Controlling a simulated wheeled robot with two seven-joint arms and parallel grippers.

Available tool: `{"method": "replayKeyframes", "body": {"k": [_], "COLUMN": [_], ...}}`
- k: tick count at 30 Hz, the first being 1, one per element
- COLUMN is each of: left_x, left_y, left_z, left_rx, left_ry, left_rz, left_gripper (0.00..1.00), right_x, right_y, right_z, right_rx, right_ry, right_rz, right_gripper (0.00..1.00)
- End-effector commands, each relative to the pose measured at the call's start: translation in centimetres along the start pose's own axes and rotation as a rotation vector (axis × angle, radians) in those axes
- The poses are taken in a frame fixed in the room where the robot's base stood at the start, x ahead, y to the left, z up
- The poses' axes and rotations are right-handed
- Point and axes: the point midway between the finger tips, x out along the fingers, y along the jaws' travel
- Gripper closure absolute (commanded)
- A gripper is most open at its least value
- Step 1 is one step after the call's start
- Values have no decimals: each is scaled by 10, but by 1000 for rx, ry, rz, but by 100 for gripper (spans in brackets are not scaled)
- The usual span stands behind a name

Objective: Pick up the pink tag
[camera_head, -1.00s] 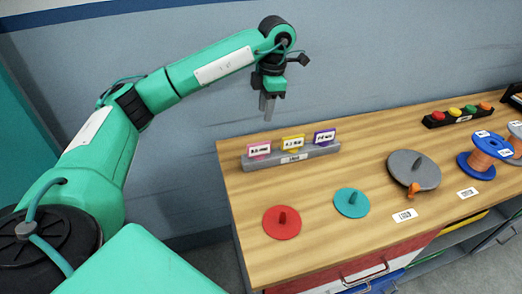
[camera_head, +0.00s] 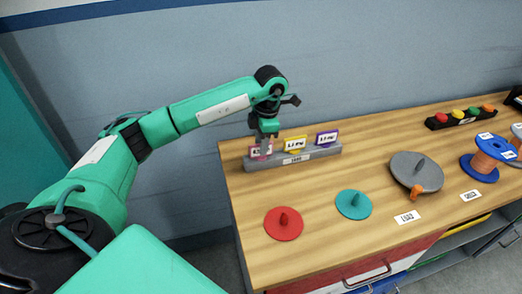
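The pink tag (camera_head: 256,153) stands at the left end of a grey holder (camera_head: 313,156) at the back left of the wooden table. Its upper right part is hidden by my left gripper (camera_head: 266,150). The gripper points down, with its fingertips right at the tag. I cannot tell whether the fingers are in front of it, around it or touching it. A yellow tag (camera_head: 294,145) and a purple tag (camera_head: 327,138) stand in the same holder to the right. My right gripper is not in view.
A red disc (camera_head: 283,224), a teal disc (camera_head: 353,204) and a grey disc (camera_head: 416,172) with pegs lie in front on the table (camera_head: 320,215). Blue spools (camera_head: 479,165) and a black rack of coloured knobs (camera_head: 462,116) are at the right. A wall stands behind.

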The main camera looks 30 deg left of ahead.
Motion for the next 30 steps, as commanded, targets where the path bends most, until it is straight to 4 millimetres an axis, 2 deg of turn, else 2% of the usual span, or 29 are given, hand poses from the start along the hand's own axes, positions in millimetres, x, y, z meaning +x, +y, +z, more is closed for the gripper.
{"method": "replayKeyframes", "body": {"k": [4, 12, 17, 30], "left_x": [15, 17, 17, 13], "left_y": [0, 0, 0, 0], "left_z": [0, 0, 0, 0], "left_rx": [0, 1, 0, 0], "left_ry": [1, -1, -1, -2], "left_rz": [0, 1, 0, 1], "left_gripper": [65, 67, 99, 100], "right_x": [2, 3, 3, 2], "right_y": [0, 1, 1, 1], "right_z": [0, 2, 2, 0], "right_rx": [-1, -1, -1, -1], "right_ry": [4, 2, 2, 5], "right_rz": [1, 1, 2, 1], "right_gripper": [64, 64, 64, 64]}}
